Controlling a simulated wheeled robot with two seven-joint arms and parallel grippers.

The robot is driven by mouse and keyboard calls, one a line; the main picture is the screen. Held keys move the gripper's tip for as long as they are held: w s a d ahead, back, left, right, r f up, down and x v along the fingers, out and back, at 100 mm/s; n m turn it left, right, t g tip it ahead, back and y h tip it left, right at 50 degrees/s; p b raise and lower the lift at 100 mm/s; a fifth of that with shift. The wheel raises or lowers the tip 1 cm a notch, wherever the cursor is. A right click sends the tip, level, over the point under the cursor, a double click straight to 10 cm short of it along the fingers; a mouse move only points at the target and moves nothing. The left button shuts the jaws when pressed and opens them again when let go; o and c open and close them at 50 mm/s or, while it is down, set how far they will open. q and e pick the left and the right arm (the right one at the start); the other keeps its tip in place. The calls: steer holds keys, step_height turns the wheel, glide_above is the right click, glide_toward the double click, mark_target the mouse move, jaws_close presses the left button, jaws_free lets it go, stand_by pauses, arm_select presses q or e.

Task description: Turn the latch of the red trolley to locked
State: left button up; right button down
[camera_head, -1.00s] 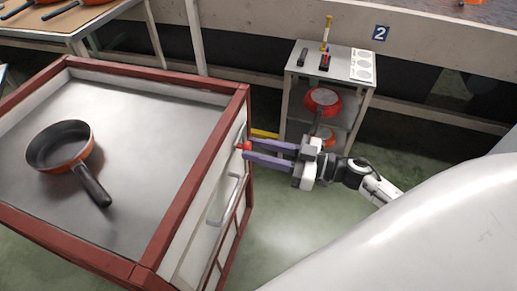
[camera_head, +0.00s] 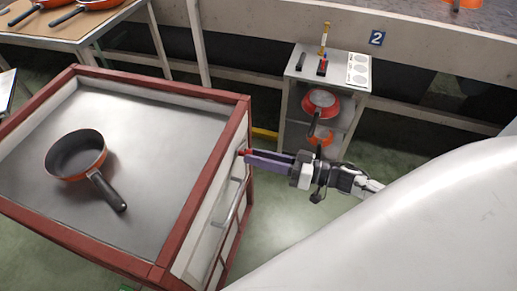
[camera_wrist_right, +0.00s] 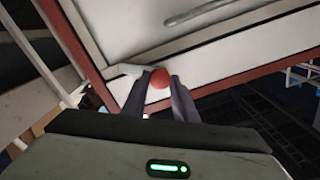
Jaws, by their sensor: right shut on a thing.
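The red trolley (camera_head: 158,270) stands at the left, with a red frame, a grey top and a light side panel with a bar handle (camera_head: 229,203). Its latch (camera_head: 242,152) has a red knob and sits near the upper far corner of that panel. In the right wrist view the latch knob (camera_wrist_right: 158,79) is a red ball at the end of a pale lever (camera_wrist_right: 126,70). My right gripper (camera_head: 249,158) is shut on the latch knob, its purple fingers on either side of it. My left gripper is not in view.
An orange pan (camera_head: 75,155) lies on the trolley top. A small grey stand (camera_head: 340,73) with red pans on its shelves is behind my right gripper. A table (camera_head: 75,38) with pans is at the back left. Open floor lies right of the trolley.

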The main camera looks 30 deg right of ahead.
steer(key=m+p, duration=0.3)
steer(key=m, duration=0.9)
steer(key=shift+d, duration=0.1)
stand_by(0.4)
steer(key=c, duration=1.4)
jaws_free()
steer(key=shift+s, duration=0.1)
steer(key=v, duration=1)
